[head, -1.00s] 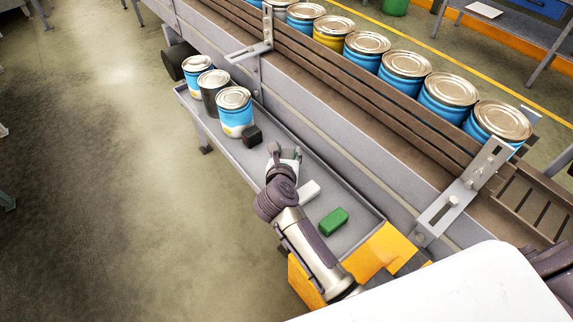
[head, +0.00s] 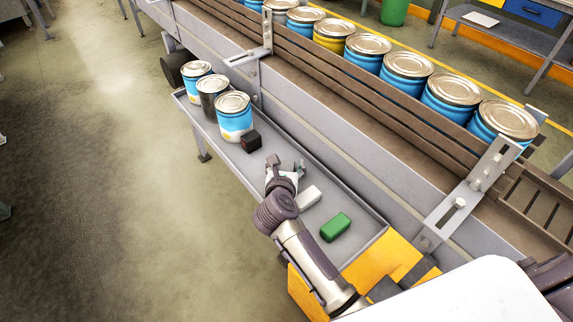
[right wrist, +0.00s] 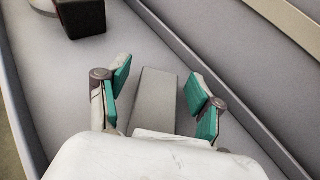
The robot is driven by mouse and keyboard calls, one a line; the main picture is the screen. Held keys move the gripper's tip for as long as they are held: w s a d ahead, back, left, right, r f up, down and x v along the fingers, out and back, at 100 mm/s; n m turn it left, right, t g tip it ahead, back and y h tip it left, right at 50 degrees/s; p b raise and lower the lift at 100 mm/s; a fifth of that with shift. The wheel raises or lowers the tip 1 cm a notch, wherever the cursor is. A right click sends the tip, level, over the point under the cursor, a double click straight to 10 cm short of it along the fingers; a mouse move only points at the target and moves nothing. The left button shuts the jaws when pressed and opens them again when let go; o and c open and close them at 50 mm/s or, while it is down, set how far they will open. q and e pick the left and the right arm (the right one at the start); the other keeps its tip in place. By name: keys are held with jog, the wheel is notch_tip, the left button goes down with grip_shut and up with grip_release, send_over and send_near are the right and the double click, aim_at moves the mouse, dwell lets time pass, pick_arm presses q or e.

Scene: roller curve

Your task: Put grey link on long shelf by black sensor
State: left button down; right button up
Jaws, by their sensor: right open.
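The grey link (right wrist: 155,98) lies between the open fingers of my right gripper (right wrist: 155,88) in the right wrist view; the near end is hidden by the white palm. In the head view I cannot make it out behind my right gripper (head: 286,164). The gripper is over the long shelf (head: 228,152), a narrow grey tray with a raised rim. The black sensor (head: 251,141), a small dark block, sits on the shelf just beyond the fingertips, up and left; the right wrist view shows it (right wrist: 82,17) at the top left. My left gripper is not in view.
A whitish block (head: 309,197) and a green block (head: 336,227) lie on the shelf beside my right wrist. Several cans, one a blue-and-white can (head: 234,118), stand at its far end. The conveyor wall (head: 330,135) runs along its right side.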

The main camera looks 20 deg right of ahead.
jog(key=shift+s+r, duration=0.1)
jog(key=shift+r, duration=0.15)
jog(key=p+v, duration=0.3)
jog(key=v, duration=0.3)
jog(key=shift+s+a+r, duration=0.15)
jog(key=shift+s, duration=0.05)
jog(key=shift+s+a+r, duration=0.1)
jog(key=shift+s+a, duration=0.05)
jog(key=shift+s, duration=0.2)
